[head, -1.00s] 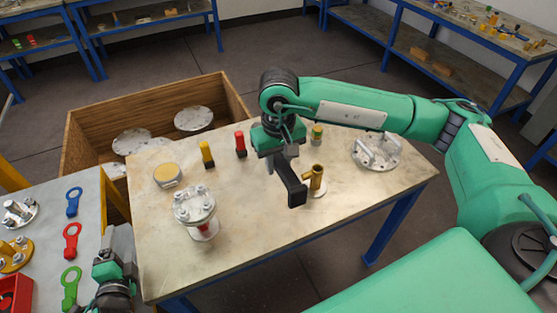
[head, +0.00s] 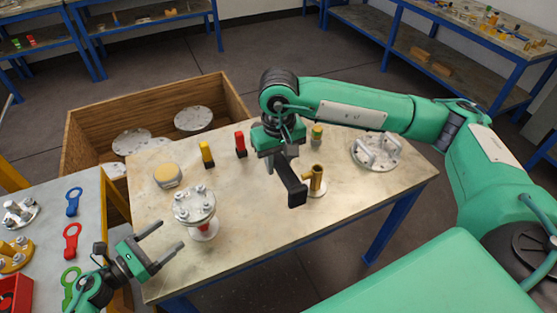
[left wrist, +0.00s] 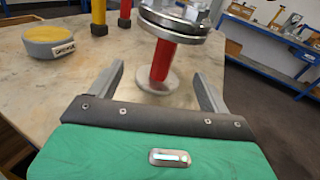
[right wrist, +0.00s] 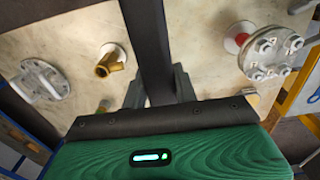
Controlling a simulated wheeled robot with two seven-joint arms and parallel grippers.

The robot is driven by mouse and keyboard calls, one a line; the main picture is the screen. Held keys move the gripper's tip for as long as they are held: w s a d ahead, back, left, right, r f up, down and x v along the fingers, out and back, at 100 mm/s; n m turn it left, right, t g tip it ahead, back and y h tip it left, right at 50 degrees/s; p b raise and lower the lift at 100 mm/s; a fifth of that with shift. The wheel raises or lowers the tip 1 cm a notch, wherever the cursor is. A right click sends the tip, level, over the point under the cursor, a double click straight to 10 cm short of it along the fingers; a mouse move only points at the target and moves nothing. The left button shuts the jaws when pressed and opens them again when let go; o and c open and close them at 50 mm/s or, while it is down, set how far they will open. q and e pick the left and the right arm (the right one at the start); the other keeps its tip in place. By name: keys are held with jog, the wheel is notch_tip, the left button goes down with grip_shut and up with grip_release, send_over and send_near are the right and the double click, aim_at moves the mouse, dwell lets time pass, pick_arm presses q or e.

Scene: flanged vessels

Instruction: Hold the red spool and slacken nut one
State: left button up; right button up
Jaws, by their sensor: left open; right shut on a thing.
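The red spool (left wrist: 163,60) stands upright on the table, a red body between a round base and a bolted metal top flange (head: 194,204). Several nuts sit on the flange; I cannot tell which is nut one. The spool also shows in the right wrist view (right wrist: 243,38). My left gripper (head: 171,234) is open at the table's near left, its fingers pointing at the spool. In the left wrist view the fingers (left wrist: 158,85) lie either side of the spool's lower part, apart from it. My right gripper (head: 281,160) is shut on a dark bar-like tool (head: 292,188), held above the table.
A brass fitting (head: 316,180) stands beside the dark tool. A flanged part (head: 376,151) lies at the table's right. Yellow (head: 207,155) and red (head: 241,144) posts and a yellow-topped dish (head: 168,175) stand behind the spool. A wooden crate (head: 240,95) is behind the table.

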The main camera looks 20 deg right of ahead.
pick_arm(q)
jog(key=shift+s+f+m+g, duration=0.2)
jog(key=shift+f+m+g, duration=0.2)
jog(key=shift+m+g, duration=0.15)
pick_arm(e)
jog(key=shift+r, duration=0.1)
pick_arm(q)
jog(key=shift+d, duration=0.2)
jog(key=shift+w+d, duration=0.2)
jog(key=shift+d, duration=0.1)
pick_arm(e)
jog(key=shift+r, duration=0.15)
pick_arm(q)
jog(key=p, duration=0.1)
send_over(195, 233)
jog(key=a, duration=0.2)
jog(key=shift+s+f, duration=0.2)
jog(key=shift+s, duration=0.2)
pick_arm(e)
jog(key=shift+r, duration=0.45)
pick_arm(q)
jog(key=shift+b+x, duration=0.4)
jog(key=shift+x, duration=0.65)
pick_arm(e)
jog(key=shift+f, duration=0.5)
pick_arm(q)
jog(key=shift+x, duration=0.95)
pick_arm(e)
jog(key=shift+f, duration=0.25)
